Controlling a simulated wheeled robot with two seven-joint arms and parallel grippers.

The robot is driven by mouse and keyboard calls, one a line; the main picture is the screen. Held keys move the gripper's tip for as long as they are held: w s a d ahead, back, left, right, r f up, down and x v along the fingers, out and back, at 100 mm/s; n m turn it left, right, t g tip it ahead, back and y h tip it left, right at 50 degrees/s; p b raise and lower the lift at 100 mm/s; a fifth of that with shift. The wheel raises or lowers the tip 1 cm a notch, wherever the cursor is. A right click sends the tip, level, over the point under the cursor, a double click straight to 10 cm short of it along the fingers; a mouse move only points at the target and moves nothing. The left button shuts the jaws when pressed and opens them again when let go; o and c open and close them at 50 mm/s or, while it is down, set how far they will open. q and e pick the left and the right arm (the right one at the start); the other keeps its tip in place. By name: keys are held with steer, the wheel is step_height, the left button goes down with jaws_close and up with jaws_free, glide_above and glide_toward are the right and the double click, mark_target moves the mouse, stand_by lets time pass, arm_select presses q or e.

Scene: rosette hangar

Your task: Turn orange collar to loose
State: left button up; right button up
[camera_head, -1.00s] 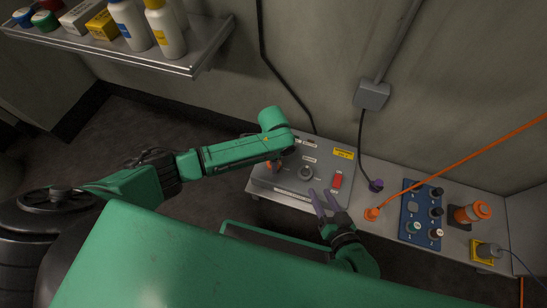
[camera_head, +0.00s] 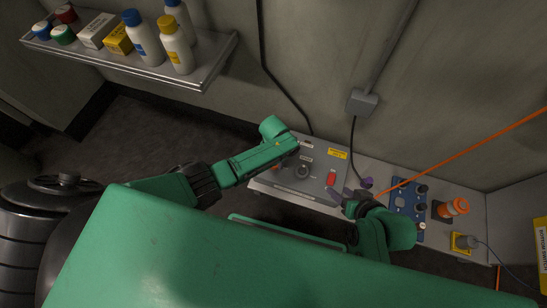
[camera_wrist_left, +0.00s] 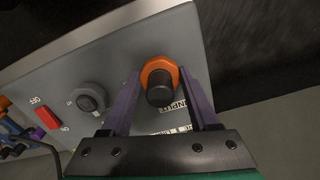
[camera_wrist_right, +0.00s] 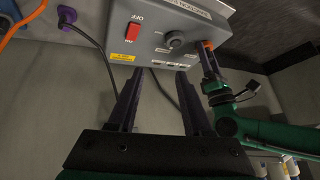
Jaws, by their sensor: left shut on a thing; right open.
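The orange collar (camera_wrist_left: 158,70) is a ring around a black knob (camera_wrist_left: 160,90) at one end of a grey control box (camera_wrist_left: 120,60). In the left wrist view my left gripper (camera_wrist_left: 159,82) has one purple finger on each side of the collar and is shut on it. The right wrist view shows the collar (camera_wrist_right: 208,44) at the left gripper's tips. In the head view my left arm mostly hides the collar. My right gripper (camera_wrist_right: 159,72) is open and empty, below the box's front in its own view. In the head view it (camera_head: 356,194) is near the box's right end.
The box carries a grey dial (camera_wrist_left: 87,98) and a red switch (camera_head: 331,179). To the right are a purple plug (camera_head: 367,183), a blue panel (camera_head: 405,190) with knobs and an orange fitting (camera_head: 455,207). An orange cable (camera_head: 460,153) crosses above. A shelf (camera_head: 200,77) holds bottles and boxes.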

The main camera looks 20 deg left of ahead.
arm_select(q)
steer(key=n, duration=0.2)
steer(key=shift+s+d+n+p, duration=0.1)
steer(key=shift+n+p, duration=0.2)
steer(key=shift+p, duration=0.05)
steer(key=shift+n, duration=1.3)
arm_select(e)
steer(key=shift+s+d+r+g+h, duration=0.25)
steer(key=shift+s+d+r+g, duration=0.1)
steer(key=shift+d, duration=0.25)
steer(key=shift+s+d+r+g+h, duration=0.2)
steer(key=shift+d+r+g, duration=0.15)
steer(key=shift+d, duration=0.25)
steer(key=shift+s+d+r+g+h, duration=0.3)
steer(key=shift+d+r, duration=0.1)
steer(key=shift+d, duration=0.2)
arm_select(q)
steer(key=o, duration=1.4)
steer(key=shift+c, duration=0.2)
steer(key=shift+p, duration=0.35)
arm_select(e)
steer(key=shift+s, duration=0.1)
